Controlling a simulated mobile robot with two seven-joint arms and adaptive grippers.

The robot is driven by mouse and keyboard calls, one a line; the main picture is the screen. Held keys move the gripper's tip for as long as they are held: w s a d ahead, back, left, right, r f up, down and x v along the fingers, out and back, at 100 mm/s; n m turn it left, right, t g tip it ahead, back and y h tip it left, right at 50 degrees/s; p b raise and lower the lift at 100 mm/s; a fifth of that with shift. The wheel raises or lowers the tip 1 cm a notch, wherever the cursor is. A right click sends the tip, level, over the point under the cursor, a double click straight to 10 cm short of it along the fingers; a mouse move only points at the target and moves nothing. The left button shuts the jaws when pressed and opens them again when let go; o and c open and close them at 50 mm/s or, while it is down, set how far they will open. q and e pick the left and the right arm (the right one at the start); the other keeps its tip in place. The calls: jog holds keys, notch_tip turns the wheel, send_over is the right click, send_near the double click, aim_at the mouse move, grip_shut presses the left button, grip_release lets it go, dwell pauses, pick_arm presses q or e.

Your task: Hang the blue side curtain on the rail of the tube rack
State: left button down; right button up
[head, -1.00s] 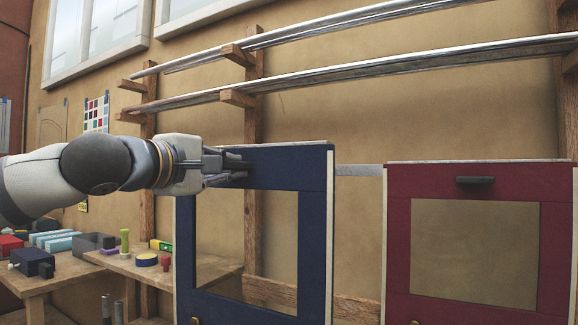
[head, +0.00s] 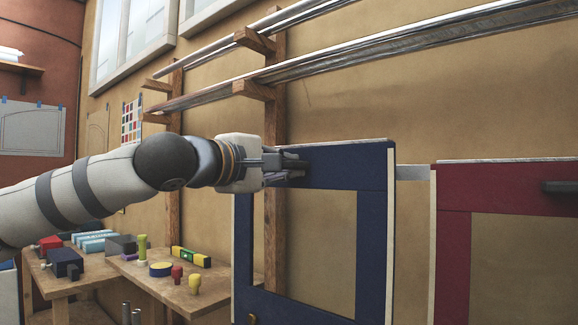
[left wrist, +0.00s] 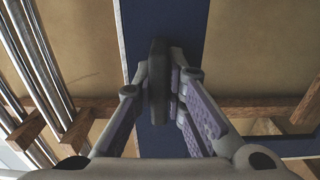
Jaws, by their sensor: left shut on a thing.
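The blue side curtain (head: 345,168) is a dark blue frame with a large window opening. It hangs upright in front of the wall, with its top edge at a metal rail (head: 412,173) that shows to its right. My left gripper (head: 296,164) is shut on the curtain's handle at its upper part. In the left wrist view the fingers (left wrist: 160,85) close on the dark handle (left wrist: 158,80), with the blue panel (left wrist: 190,35) behind. The tube rack (head: 270,95) holds long metal tubes on wooden brackets above. My right gripper is not in view.
A dark red curtain (head: 453,240) with a dark handle (head: 560,187) hangs to the right, a narrow gap away. A wooden workbench (head: 130,285) with boxes, a yellow-green level (head: 191,257) and small tools stands at lower left. Windows are at upper left.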

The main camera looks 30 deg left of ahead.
pick_arm(q)
jog(key=shift+w+d, duration=0.1)
jog(key=shift+w, duration=0.5)
jog(key=w, duration=0.5)
jog(key=shift+d+b, duration=0.2)
jog(key=shift+b, duration=0.1)
jog(key=shift+w, duration=0.75)
jog(key=shift+r, duration=0.1)
